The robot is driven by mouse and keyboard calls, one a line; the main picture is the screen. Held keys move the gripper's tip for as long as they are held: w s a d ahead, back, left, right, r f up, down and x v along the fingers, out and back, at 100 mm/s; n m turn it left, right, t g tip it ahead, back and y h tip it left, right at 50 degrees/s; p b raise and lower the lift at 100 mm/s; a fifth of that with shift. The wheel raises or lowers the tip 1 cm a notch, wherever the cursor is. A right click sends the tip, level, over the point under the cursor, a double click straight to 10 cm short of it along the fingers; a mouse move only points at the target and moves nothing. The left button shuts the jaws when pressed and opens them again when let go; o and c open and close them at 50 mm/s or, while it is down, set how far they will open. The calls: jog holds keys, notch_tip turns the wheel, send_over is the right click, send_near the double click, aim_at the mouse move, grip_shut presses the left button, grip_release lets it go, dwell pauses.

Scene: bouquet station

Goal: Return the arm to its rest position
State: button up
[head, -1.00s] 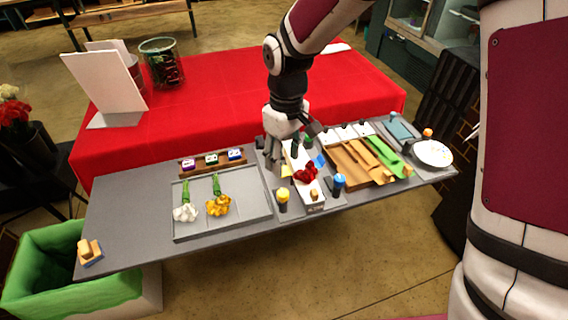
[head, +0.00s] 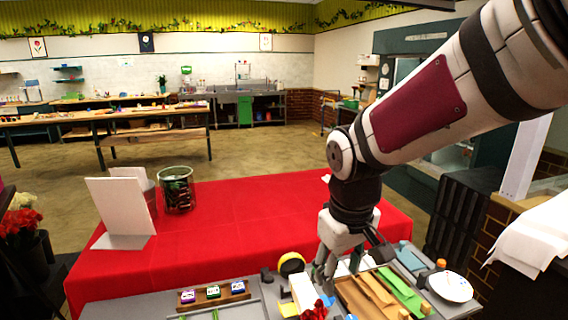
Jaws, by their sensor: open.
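My arm reaches in from the upper right in the head view. My gripper (head: 345,266) points down over the back edge of the grey worktable (head: 130,308). Its fingers are apart and nothing shows between them. Just in front and to the left of it is a white holder (head: 303,291), with a red flower (head: 315,311) at the bottom edge of the picture. The front part of the worktable is cut off below the frame.
A red-covered table (head: 240,220) stands behind, with a white board (head: 120,207) and a dark green bucket (head: 177,190). A yellow roll (head: 291,264), wooden tray (head: 365,300), green strip (head: 400,290) and white plate (head: 450,286) lie near the gripper.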

jog(key=s+d+r+m+t, duration=0.1)
jog(key=s+d+r+m, duration=0.1)
jog(key=s+d+r, duration=0.2)
jog(key=s+d+r+m+t, duration=0.2)
jog(key=s+d+r+m, duration=0.1)
jog(key=s, duration=0.8)
jog(key=shift+s+d+r+m+t, duration=0.3)
jog(key=shift+d+r, duration=0.45)
jog(key=shift+d, duration=0.25)
